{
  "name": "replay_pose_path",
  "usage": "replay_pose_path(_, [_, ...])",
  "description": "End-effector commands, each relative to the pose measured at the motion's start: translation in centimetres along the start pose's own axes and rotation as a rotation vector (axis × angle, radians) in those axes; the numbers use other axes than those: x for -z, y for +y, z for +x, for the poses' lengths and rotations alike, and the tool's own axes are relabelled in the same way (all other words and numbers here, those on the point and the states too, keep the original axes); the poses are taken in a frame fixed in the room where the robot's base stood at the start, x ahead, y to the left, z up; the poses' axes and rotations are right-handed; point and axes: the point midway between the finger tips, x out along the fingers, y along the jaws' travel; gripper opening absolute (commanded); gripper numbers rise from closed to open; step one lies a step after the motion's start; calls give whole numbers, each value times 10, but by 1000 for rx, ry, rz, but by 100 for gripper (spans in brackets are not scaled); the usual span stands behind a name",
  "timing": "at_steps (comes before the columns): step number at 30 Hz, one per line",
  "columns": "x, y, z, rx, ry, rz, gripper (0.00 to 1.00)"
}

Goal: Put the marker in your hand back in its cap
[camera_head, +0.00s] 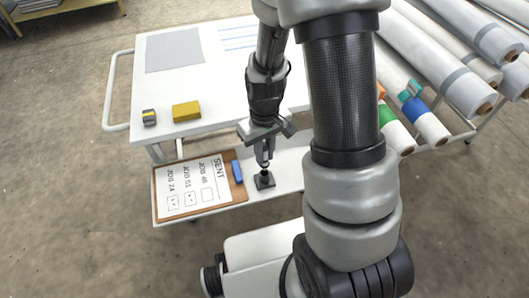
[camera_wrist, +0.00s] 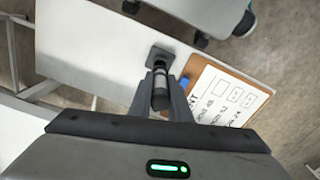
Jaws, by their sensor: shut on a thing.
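My gripper (camera_head: 265,160) points down over the white lower shelf and is shut on the marker. In the wrist view the grey-and-black marker (camera_wrist: 160,88) stands between the two dark fingers. Its far end lines up with a small black square base (camera_wrist: 158,54), which appears to be the cap's holder. The base (camera_head: 264,181) sits on the shelf right below my gripper in the head view. The cap itself cannot be told apart from the marker's lower end, and I cannot tell whether the two touch.
A clipboard (camera_head: 190,197) with a checklist lies left of the base, with a blue object (camera_head: 238,171) at its edge. Large rolls (camera_head: 450,50) lie at right.

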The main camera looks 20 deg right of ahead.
Motion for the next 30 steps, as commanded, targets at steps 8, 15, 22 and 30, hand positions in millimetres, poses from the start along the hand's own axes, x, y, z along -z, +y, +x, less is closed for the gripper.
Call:
replay_pose_path(8, [0, 0, 0, 0, 0, 0, 0])
replay_pose_path(15, [0, 0, 2, 0, 0, 0, 0])
replay_pose_path(22, [0, 0, 7, 0, 0, 0, 0])
replay_pose_path(30, [0, 0, 12, 0, 0, 0, 0])
